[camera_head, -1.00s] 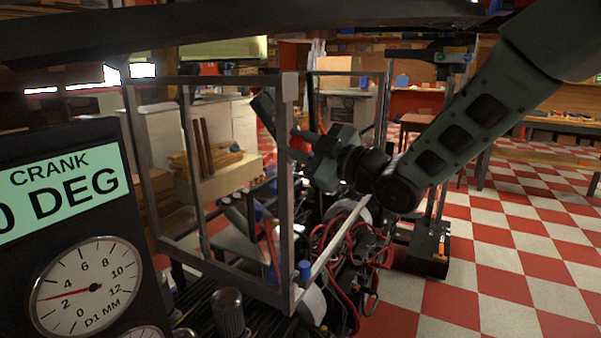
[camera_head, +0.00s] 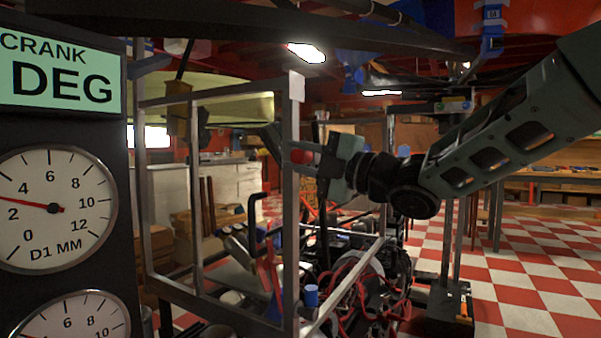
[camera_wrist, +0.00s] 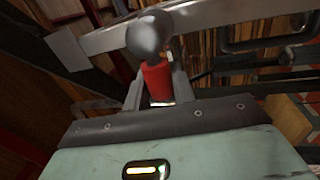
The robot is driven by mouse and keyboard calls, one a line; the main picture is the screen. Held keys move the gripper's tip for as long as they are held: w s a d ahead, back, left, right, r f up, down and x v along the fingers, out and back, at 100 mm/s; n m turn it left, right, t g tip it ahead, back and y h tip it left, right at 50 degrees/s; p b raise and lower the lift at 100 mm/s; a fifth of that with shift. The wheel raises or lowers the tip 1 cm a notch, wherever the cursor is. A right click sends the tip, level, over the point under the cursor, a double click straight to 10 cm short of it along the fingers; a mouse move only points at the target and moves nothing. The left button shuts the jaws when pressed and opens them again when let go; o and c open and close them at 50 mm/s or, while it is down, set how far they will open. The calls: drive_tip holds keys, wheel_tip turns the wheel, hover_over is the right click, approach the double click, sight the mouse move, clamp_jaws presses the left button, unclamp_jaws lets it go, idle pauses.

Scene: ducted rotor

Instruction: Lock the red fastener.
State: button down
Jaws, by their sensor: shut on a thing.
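The red fastener (camera_wrist: 157,82) shows in the wrist view as a short red cylinder between the two fingers of my gripper (camera_wrist: 158,92). A smooth grey ball (camera_wrist: 147,34) sits just beyond its top end, beside a grey metal bar. In the head view, my gripper (camera_head: 311,162) is at the upper part of the grey frame post, with a small red round part (camera_head: 302,156) showing at its jaws. My gripper is shut on the red piece. The fingers hide its lower end, and I cannot tell whether it is locked.
A grey open metal frame (camera_head: 294,220) stands around the jaws. Red hoses and dark machinery (camera_head: 350,285) lie below. A crank display with dial gauges (camera_head: 55,208) fills the left. A dark beam crosses overhead. Checkered floor (camera_head: 530,280) is open at right.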

drive_tip(key=shift+f+n+b, duration=0.2)
drive_tip(key=shift+n+b, duration=0.1)
drive_tip(key=shift+n, duration=0.1)
drive_tip(key=c, duration=1.2)
unclamp_jaws()
drive_tip(key=v, duration=1.7)
drive_tip(key=shift+d+p, duration=0.2)
drive_tip(key=shift+p, duration=0.2)
drive_tip(key=shift+f, duration=0.1)
